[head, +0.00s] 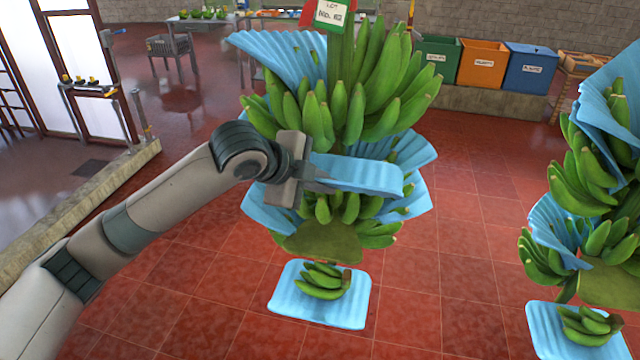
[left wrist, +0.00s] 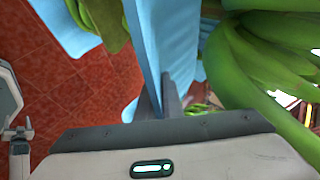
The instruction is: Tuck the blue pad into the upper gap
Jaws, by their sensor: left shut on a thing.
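My left gripper (head: 318,178) is shut on a blue pad (head: 362,176) and holds it out to the right in front of the hanging green banana bunch (head: 378,80). In the left wrist view the blue pad (left wrist: 147,45) rises from between the fingers (left wrist: 162,97), close beside green bananas (left wrist: 255,70). Other blue pads stick out between the hands, one at the upper left (head: 290,55) and one at the right (head: 412,150). The held pad and my gripper hide part of the middle of the bunch, so I cannot tell whether the pad touches it. My right gripper is not in view.
A blue mat (head: 290,296) with a small banana hand (head: 322,281) lies below the bunch. A second padded bunch (head: 585,180) hangs at the right. Green, orange and blue bins (head: 530,68) stand at the back. The red tiled floor (head: 465,230) between the bunches is clear.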

